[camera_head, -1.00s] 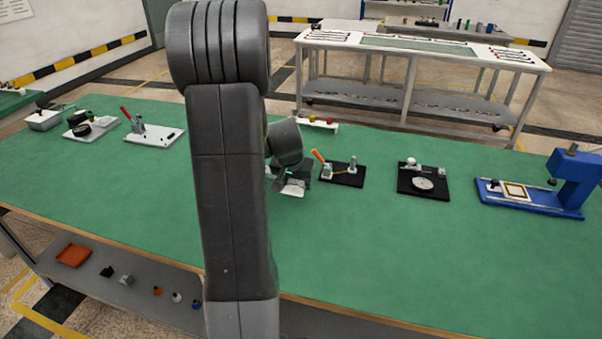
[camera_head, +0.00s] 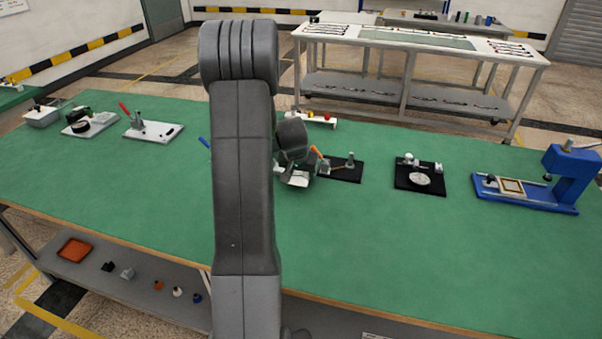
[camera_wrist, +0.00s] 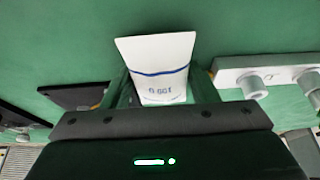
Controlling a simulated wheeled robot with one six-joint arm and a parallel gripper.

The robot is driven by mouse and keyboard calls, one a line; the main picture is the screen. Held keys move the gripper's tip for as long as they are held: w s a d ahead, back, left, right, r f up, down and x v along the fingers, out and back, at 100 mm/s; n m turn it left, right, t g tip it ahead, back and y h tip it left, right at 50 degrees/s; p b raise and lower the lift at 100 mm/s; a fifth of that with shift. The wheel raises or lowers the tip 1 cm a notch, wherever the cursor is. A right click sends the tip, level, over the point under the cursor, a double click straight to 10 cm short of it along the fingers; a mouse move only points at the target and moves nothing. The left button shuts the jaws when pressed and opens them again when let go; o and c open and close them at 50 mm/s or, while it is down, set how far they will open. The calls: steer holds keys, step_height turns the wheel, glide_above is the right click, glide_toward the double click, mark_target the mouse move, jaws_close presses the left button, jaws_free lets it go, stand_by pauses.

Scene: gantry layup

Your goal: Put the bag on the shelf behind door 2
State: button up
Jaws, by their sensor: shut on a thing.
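The bag (camera_wrist: 157,65) is a small white pouch with a blue line and printed marks, upright in the wrist view. My gripper (camera_wrist: 160,92) is shut on it, with one finger on each side. In the head view my gripper (camera_head: 290,181) is low over the green table, partly hidden behind my arm, and a white patch of the bag (camera_head: 298,179) shows at it. I cannot tell whether the bag touches the table. No door and no shelf behind a door is in view.
An orange-handled fixture on a black plate (camera_head: 345,175) is close right of my gripper. Further right are a black plate with a disc (camera_head: 420,179) and a blue press (camera_head: 565,180). A red-handled clamp board (camera_head: 153,131) stands left. The green table's front (camera_head: 400,260) is clear.

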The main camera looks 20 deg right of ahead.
steer(key=shift+f, duration=0.2)
steer(key=o, duration=1)
steer(key=shift+r, duration=0.1)
